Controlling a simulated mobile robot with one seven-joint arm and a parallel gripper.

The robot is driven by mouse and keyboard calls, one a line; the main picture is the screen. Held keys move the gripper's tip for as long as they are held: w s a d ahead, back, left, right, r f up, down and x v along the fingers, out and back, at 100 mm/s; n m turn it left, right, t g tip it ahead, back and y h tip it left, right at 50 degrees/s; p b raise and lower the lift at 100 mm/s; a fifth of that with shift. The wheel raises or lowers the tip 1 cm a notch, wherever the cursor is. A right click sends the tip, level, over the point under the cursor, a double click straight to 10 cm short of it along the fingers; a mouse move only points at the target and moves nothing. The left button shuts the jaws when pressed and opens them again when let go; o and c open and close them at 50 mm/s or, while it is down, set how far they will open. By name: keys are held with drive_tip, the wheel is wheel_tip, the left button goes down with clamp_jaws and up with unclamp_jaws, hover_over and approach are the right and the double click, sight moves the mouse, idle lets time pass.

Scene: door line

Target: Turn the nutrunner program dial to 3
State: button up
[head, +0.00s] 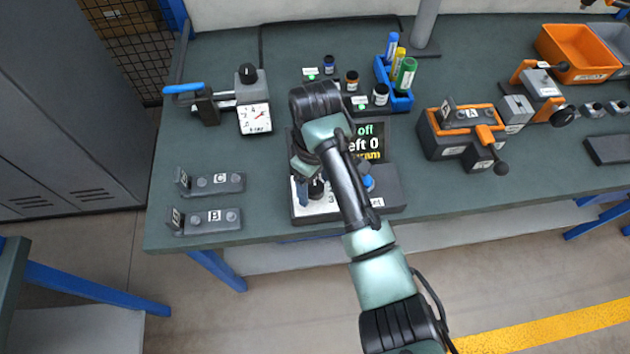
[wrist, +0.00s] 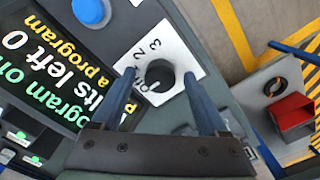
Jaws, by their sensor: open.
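The nutrunner program dial is a round black knob (wrist: 160,77) on a white plate (wrist: 178,52) with printed numbers; 2 and 3 are readable. Which number it points to I cannot tell. My gripper (wrist: 159,74) is open, with one blue finger on each side of the knob; whether either touches it is unclear. In the head view my arm covers much of the control box, and part of the white plate (head: 322,208) shows beside a blue finger. The box's dark screen (head: 370,142) shows partly hidden text, including "left 0". A blue button (wrist: 90,11) sits near the dial.
A dial gauge (head: 254,118) on a stand is at the left, with fixtures C (head: 222,182) and B (head: 208,220) in front. A blue marker rack (head: 395,98) and small bottles stand behind. An orange-topped fixture A (head: 462,135) is to the right.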

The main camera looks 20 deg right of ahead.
clamp_jaws()
idle(0.3)
